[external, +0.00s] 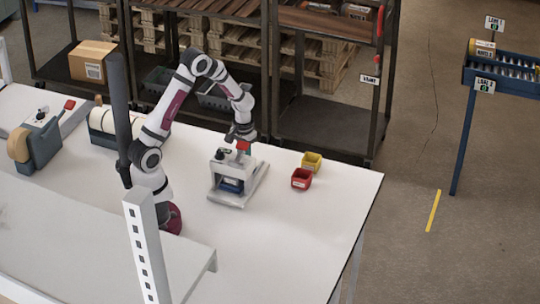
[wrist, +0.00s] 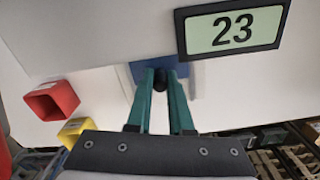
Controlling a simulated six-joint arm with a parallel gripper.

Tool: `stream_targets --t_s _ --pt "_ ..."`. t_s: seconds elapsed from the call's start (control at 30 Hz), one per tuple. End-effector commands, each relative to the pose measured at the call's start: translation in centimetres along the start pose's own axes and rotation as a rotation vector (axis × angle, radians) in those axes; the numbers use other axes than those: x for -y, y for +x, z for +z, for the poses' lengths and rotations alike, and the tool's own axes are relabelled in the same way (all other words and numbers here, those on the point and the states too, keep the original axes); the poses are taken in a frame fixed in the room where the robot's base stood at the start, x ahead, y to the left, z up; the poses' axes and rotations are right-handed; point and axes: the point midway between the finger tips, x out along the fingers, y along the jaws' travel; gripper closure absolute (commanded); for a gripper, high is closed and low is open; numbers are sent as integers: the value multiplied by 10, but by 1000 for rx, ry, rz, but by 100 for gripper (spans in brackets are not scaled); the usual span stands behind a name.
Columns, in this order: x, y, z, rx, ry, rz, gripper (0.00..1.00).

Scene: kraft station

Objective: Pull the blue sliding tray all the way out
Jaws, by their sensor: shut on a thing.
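The blue sliding tray (external: 231,186) sits low inside a light grey bench device (external: 222,168), and part of it shows through the device's opening. In the wrist view a strip of the blue tray (wrist: 144,69) shows beyond my fingertips. My gripper (wrist: 160,79) has its two green fingers closed around a small dark round knob (wrist: 160,84) at the tray's edge. In the external view my gripper is at the far side of the device, beside a red part (external: 243,146), and its fingertips are mostly hidden. How far out the tray is I cannot tell.
A red bin (external: 301,179) and a yellow bin (external: 312,161) stand to the right of the device on the white table (external: 290,240). Dark shelving (external: 325,125) stands behind the table.

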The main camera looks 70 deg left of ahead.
Motion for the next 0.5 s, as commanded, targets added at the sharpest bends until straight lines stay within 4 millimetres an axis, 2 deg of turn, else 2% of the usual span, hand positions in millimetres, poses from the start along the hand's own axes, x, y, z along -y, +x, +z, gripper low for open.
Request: stream_targets --t_s 0.37,0.5 --pt "1 -1 -2 0 1 -1 100" --pt "7 0 -28 -3 -1 0 100"
